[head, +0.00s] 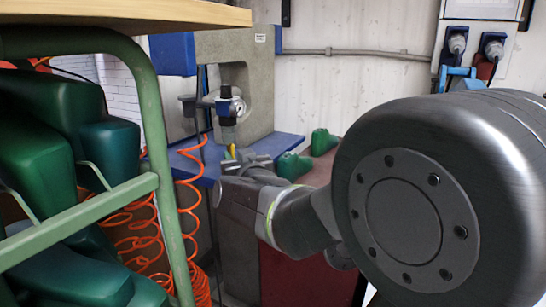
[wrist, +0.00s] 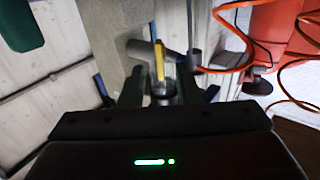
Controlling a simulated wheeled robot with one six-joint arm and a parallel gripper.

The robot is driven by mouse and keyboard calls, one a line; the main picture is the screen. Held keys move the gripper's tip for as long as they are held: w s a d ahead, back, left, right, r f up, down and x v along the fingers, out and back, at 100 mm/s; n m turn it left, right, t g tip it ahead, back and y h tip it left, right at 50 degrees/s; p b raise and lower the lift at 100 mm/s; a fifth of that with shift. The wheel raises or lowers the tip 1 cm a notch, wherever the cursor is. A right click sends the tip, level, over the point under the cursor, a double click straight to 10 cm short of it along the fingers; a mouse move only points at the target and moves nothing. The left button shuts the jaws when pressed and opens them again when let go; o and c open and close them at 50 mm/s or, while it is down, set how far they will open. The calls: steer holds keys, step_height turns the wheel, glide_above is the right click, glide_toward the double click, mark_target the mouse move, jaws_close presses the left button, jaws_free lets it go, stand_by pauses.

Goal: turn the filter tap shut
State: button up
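The filter unit (head: 229,107), with a round gauge and a dark bowl, is mounted at the grey machine column in the head view. A small yellow tap lever (head: 231,151) shows below it, just above my gripper (head: 246,160). In the wrist view the yellow lever (wrist: 159,60) stands out lengthwise, ahead of and between the fingertips of my gripper (wrist: 161,88). The fingers are apart, with room on both sides of the lever. I see no contact. The tap's body behind the lever is partly hidden and blurred.
Coiled orange hoses (head: 188,195) hang left of the gripper. A green rack (head: 150,110) with dark green shoe lasts (head: 50,120) stands at the near left. A blue table (head: 210,150) and green forms (head: 322,141) lie beyond. My arm hides much of the right side.

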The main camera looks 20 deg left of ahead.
steer(key=shift+x, duration=1.05)
steer(key=shift+r, duration=0.1)
jaws_close()
steer(key=shift+m+b, duration=0.4)
steer(key=shift+b, duration=0.05)
steer(key=m+b, duration=0.3)
steer(key=m, duration=0.5)
steer(key=m+b, duration=0.4)
steer(key=m, duration=0.5)
steer(key=shift+w+d+f, duration=0.15)
steer(key=shift+w+f, duration=0.05)
steer(key=shift+f, duration=0.05)
